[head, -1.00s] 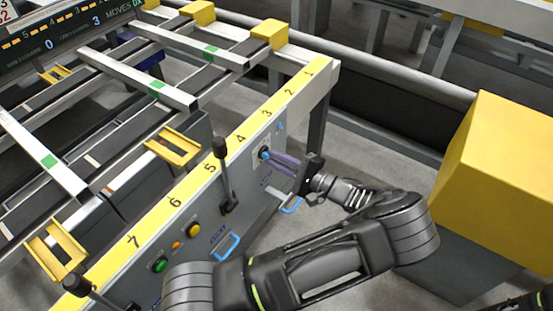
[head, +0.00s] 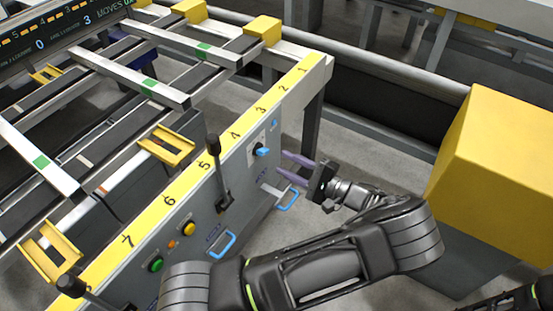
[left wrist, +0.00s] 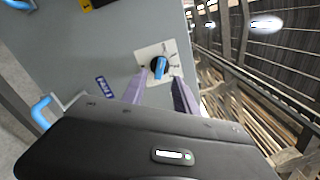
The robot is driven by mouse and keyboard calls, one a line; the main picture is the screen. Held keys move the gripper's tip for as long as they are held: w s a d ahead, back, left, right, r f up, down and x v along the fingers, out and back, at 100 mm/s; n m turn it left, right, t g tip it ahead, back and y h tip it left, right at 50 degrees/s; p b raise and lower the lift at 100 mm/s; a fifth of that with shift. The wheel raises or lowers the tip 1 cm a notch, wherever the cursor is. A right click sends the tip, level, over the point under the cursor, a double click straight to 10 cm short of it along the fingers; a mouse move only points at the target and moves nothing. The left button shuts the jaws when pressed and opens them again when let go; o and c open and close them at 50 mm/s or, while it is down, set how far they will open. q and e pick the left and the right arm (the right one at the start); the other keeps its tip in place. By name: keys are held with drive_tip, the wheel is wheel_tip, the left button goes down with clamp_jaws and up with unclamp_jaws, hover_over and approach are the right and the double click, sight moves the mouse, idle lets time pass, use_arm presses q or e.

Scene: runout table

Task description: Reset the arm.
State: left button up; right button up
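My left gripper (head: 281,163) is open and empty, its two purple fingers apart. It points at the table's grey front panel and stands a little clear of the blue knob (head: 262,151). In the left wrist view the knob (left wrist: 160,68) sits on a pale square plate, seen between and beyond the open fingers (left wrist: 157,90). My left arm reaches across the lower part of the head view. Only a dark piece of my own body shows at the bottom right corner; my right gripper is out of sight.
The front panel carries black levers (head: 217,170), blue handles (head: 289,198), a green button (head: 155,264) and a yellow button (head: 188,229). A yellow numbered strip (head: 205,165) runs along the table's edge. A large yellow block (head: 490,160) stands at the right.

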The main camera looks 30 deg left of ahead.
use_arm(q)
drive_tip(key=shift+d, duration=1.1)
